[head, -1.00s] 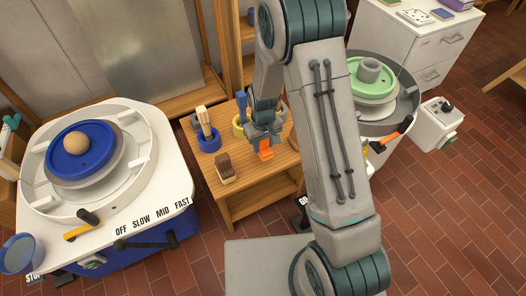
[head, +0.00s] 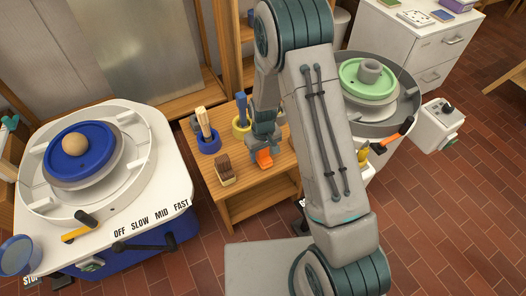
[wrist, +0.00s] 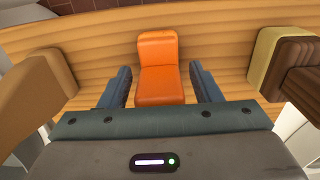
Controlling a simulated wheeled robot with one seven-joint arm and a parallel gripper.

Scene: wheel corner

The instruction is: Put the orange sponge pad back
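The orange sponge pad (head: 264,158) rests on the wooden table near its front edge, right of the brown-and-cream brush. In the wrist view the sponge pad (wrist: 158,75) lies between my two fingers, with narrow strips of wood showing between it and the fingers. My gripper (head: 264,141) is low over the table, just behind the sponge pad in the head view. Its fingers also show in the wrist view (wrist: 160,86), open on either side of the pad. In the head view the fingertips are partly hidden.
The brush (head: 225,170) stands left of the pad and shows close by in the wrist view (wrist: 285,68). A tan block (wrist: 32,100) is on the other side. A blue cup (head: 209,145) and a yellow cup (head: 240,127) hold tools behind. Pottery wheels flank the table.

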